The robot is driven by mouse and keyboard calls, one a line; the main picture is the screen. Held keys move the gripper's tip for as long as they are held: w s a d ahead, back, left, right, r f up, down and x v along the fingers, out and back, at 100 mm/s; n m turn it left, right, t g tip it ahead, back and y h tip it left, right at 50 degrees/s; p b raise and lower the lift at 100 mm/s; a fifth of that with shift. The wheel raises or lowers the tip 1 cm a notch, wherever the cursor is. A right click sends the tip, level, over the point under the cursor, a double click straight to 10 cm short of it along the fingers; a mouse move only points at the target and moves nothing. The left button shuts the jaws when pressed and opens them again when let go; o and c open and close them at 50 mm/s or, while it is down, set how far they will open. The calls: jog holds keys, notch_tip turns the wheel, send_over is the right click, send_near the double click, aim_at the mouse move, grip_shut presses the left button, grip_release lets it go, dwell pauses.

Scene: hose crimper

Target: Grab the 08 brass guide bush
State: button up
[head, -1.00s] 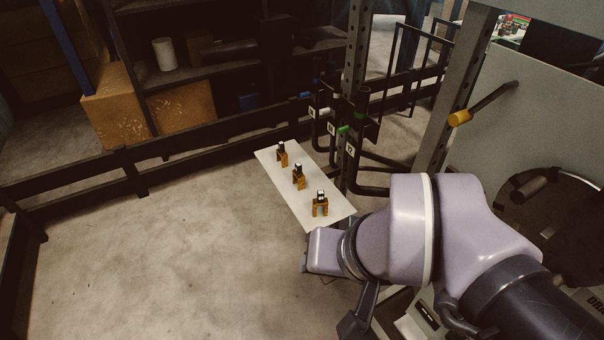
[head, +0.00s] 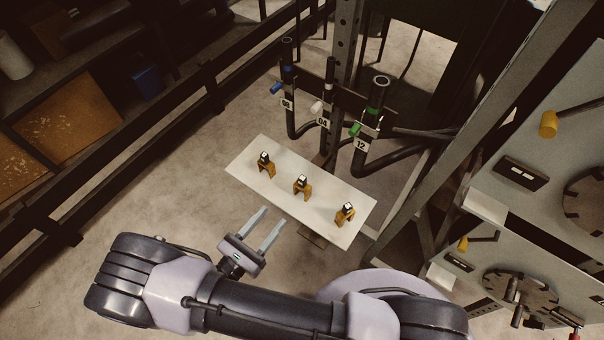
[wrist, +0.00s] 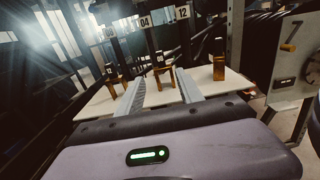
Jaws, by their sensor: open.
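Three small brass-coloured pieces with dark and white tops stand apart in a row on a pale board: a left one (head: 266,164), a middle one (head: 302,187) and a right one (head: 345,213). Their own markings are too small to read, so I cannot tell which is the 08 guide bush. My gripper (head: 273,217) is open and empty, in front of the board's near edge, its fingers pointing toward the row. In the wrist view, the middle piece (wrist: 163,77) shows between the fingertips, with the left piece (wrist: 113,76) and right piece (wrist: 219,67) outside them.
The pale board (head: 245,171) lies below a rack of black hoses. Its tags read what looks like 08 (head: 287,104), then 04 (head: 323,122) and 12 (head: 361,144). A grey machine panel (head: 520,130) stands at right. A dark rail (head: 150,120) runs along the left.

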aim_at(301, 185)
jog(key=b+x, duration=0.1)
jog(key=x, duration=0.4)
jog(key=b+x, duration=0.1)
jog(key=x, duration=0.3)
jog(key=b+x, duration=0.1)
jog(key=x, duration=0.4)
jog(key=shift+w+d+f+b, duration=0.2)
jog(key=shift+d+f+b, duration=0.05)
jog(key=shift+f+b, duration=0.1)
jog(key=shift+r, duration=0.1)
grip_shut()
